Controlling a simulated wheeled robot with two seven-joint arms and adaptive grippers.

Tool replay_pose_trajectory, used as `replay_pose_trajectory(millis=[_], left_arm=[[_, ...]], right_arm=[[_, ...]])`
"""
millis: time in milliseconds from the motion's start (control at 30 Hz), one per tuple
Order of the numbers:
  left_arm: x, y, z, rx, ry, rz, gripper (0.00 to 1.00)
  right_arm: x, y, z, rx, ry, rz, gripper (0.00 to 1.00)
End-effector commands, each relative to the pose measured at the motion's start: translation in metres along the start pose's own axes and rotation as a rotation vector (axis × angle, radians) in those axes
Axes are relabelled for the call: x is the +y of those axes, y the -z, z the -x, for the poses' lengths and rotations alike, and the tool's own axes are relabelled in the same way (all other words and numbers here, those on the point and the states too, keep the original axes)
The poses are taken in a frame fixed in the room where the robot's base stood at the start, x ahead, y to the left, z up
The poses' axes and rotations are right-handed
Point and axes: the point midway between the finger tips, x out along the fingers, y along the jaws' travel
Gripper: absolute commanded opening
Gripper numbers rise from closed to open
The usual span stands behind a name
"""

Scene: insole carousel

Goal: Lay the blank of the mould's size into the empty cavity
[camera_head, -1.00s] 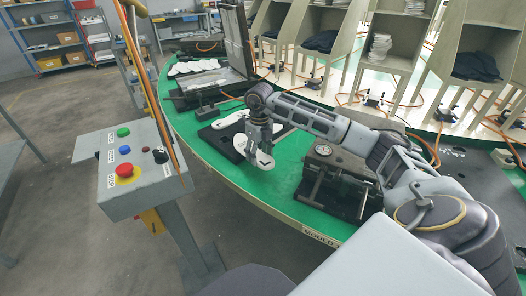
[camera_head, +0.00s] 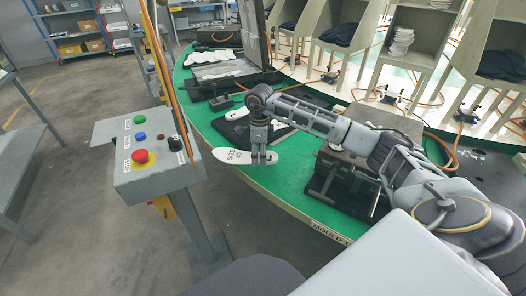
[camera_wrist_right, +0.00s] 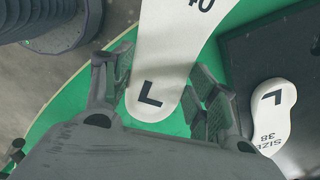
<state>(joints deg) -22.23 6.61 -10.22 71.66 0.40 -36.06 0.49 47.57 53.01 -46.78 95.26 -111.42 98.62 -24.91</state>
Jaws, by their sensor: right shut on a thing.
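My right gripper (camera_head: 262,158) is shut on a white insole blank (camera_head: 236,155) printed "SIZE 40", held over the green table's front edge. The blank extends left from the fingers. In the wrist view the held blank (camera_wrist_right: 165,60) shows "40" and an "L" between the fingers (camera_wrist_right: 165,100). Another white blank (camera_wrist_right: 271,112), marked "L" and "SIZE 38", lies on a dark board (camera_wrist_right: 240,60). An open mould (camera_head: 213,87) stands farther back with its lid (camera_head: 257,35) raised; pale pieces show there, but I cannot make out its cavities or size. My left gripper is out of view.
A dark mechanism with a grey top (camera_head: 345,182) stands right of the gripper on the green table (camera_head: 285,180). A grey control box (camera_head: 150,165) with several buttons stands at the left.

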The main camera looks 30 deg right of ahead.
Motion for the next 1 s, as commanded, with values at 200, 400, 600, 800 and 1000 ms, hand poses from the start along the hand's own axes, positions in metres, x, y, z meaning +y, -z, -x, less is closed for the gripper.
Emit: replay_pose_trajectory(millis=[200,400,600,800,1000], left_arm=[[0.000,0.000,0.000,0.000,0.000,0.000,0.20],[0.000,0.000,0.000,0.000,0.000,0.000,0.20],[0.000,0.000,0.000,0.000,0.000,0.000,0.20],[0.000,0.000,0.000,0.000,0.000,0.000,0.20],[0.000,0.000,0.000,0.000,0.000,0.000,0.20]], right_arm=[[0.004,-0.010,-0.005,0.001,0.000,0.192,0.36],[0.007,-0.020,-0.009,0.001,0.000,0.371,0.36],[0.011,-0.029,-0.014,0.003,0.001,0.550,0.36],[0.014,-0.038,-0.018,0.004,0.002,0.728,0.36],[0.018,-0.048,-0.022,0.006,0.004,0.908,0.36]])
